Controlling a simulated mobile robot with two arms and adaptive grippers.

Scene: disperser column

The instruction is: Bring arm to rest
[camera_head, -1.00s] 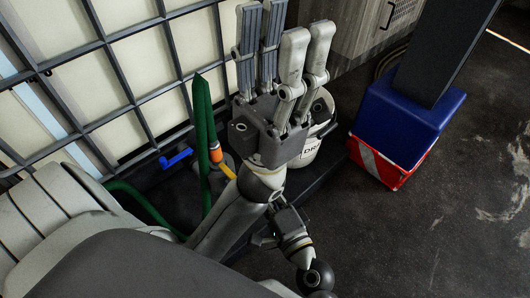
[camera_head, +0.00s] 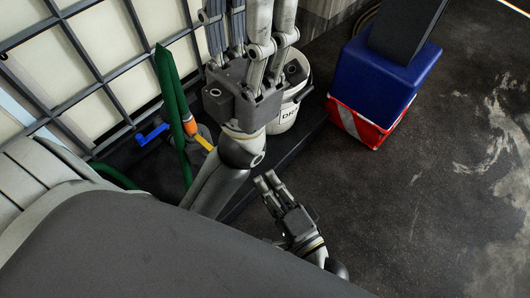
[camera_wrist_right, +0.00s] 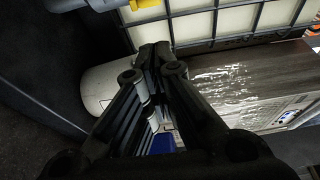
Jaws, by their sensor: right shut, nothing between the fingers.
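My right gripper (camera_head: 268,184) is in the lower middle of the head view, above the dark floor. Its fingers point up-left, lie close together and hold nothing. In the right wrist view the dark fingers (camera_wrist_right: 157,62) meet at their tips, with a pale rounded container behind them. My left gripper (camera_head: 246,28) is large at the top of the head view. Its two finger sets stand apart with a gap between them, and the upper ends are cut off by the frame. It looks empty.
A white bucket (camera_head: 287,116) is behind my left gripper. A blue box (camera_head: 375,78) on a red-white base stands right. Floor at the lower right is clear.

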